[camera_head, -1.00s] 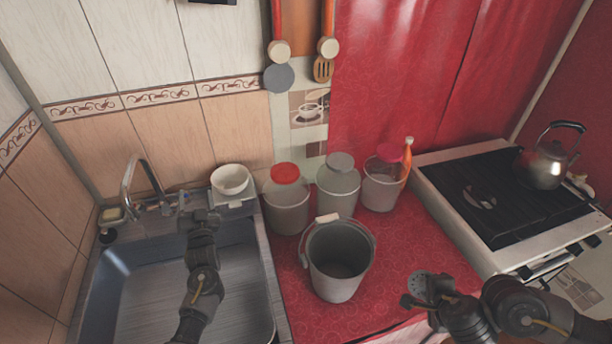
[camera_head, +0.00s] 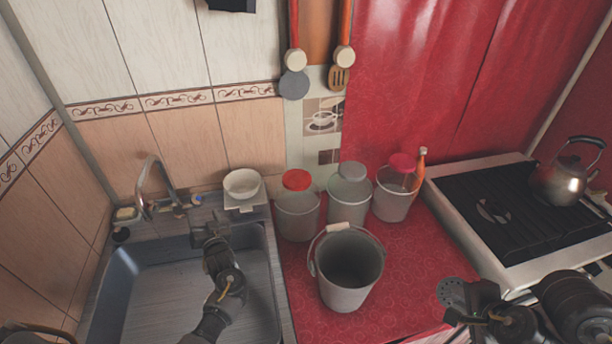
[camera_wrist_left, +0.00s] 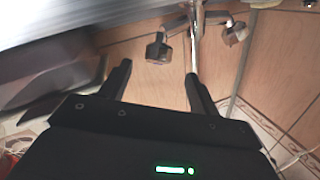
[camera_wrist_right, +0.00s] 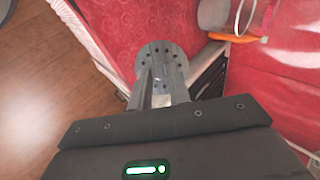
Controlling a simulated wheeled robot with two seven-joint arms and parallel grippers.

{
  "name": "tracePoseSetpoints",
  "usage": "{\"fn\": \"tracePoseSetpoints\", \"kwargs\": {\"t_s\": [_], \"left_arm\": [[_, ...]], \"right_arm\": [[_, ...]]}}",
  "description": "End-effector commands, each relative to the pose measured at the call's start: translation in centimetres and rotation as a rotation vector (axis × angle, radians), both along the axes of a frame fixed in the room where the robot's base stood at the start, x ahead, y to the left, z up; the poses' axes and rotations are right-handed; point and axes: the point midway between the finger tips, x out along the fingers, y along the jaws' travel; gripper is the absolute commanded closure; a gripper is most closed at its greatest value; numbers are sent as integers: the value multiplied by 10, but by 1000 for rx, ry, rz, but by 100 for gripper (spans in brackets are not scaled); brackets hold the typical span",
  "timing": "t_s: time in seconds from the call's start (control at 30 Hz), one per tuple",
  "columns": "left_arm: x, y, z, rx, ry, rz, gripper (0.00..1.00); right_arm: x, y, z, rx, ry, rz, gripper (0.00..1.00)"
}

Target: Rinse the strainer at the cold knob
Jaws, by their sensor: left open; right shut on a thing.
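The strainer (camera_head: 452,292), a small round grey disc with holes, is held by my right gripper (camera_head: 466,300) above the counter's front right. The right wrist view shows the disc (camera_wrist_right: 155,52) at the shut fingertips (camera_wrist_right: 160,80). My left gripper (camera_head: 208,232) is open and empty over the back of the sink (camera_head: 165,290). The tap (camera_head: 150,180) stands behind the sink. The left wrist view shows two tap knobs, one (camera_wrist_left: 158,48) just beyond the open fingertips (camera_wrist_left: 158,80) and another (camera_wrist_left: 235,32) farther right. I cannot tell which is cold.
A grey bucket (camera_head: 350,270) stands on the red oilcloth (camera_head: 300,300) between my arms. Several lidded canisters (camera_head: 349,197) stand behind it. A white bowl (camera_head: 242,184) is beside the tap. A stove (camera_head: 500,215) with a kettle (camera_head: 563,180) is at the right.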

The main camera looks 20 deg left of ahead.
Motion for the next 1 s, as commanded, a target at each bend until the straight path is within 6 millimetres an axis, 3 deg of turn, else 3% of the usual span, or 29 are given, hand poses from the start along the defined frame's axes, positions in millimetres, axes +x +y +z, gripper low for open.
{"fn": "tracePoseSetpoints", "kwargs": {"t_s": [0.03,0.2,0.43,0.87,1.0], "left_arm": [[8,8,-5,3,-3,0,38],[32,33,-6,3,-3,-1,38],[55,55,-4,2,-2,-2,38],[62,63,0,1,-1,-3,38],[62,63,0,0,0,-2,54]], "right_arm": [[0,0,-13,0,0,0,100],[0,0,-32,-1,0,-1,100],[0,0,-51,0,0,-1,100],[0,0,-54,0,0,-1,100],[0,0,-54,-1,0,-1,100]]}}
